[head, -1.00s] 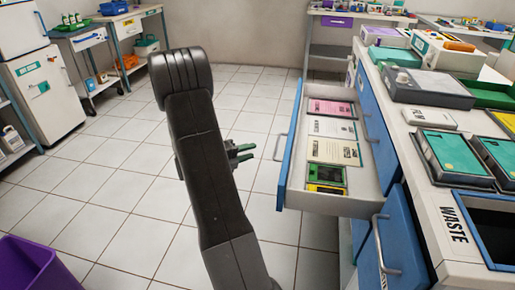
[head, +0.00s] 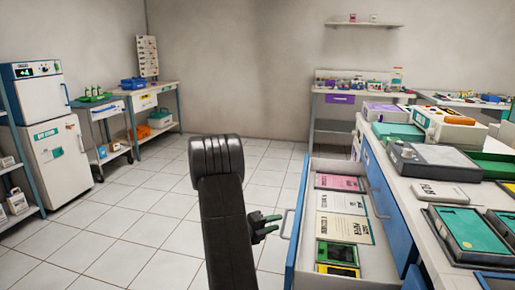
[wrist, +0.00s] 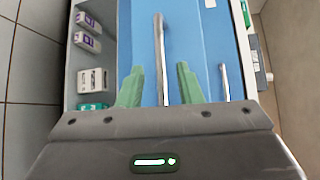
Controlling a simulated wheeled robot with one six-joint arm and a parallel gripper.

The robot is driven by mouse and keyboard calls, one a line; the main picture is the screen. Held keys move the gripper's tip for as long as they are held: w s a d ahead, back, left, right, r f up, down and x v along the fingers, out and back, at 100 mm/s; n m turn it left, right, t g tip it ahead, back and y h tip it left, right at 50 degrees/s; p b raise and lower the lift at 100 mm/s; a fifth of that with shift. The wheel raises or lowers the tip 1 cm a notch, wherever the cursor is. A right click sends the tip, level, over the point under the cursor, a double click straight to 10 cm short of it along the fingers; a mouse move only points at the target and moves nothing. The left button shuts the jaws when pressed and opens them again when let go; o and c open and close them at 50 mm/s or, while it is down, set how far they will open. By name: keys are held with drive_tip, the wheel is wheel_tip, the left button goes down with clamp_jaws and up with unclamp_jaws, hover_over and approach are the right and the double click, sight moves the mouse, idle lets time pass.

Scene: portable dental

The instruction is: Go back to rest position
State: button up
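An open drawer (head: 288,258) with cards and small boxes stands right of my arm. A counter (head: 425,240) with several devices and trays runs along the right. A white fridge (head: 55,160) and carts stand at the left. The tiled floor between is clear.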

sight(286, 218)
drive_tip(key=shift+b+x, duration=0.3)
drive_tip(key=shift+x, duration=2.4)
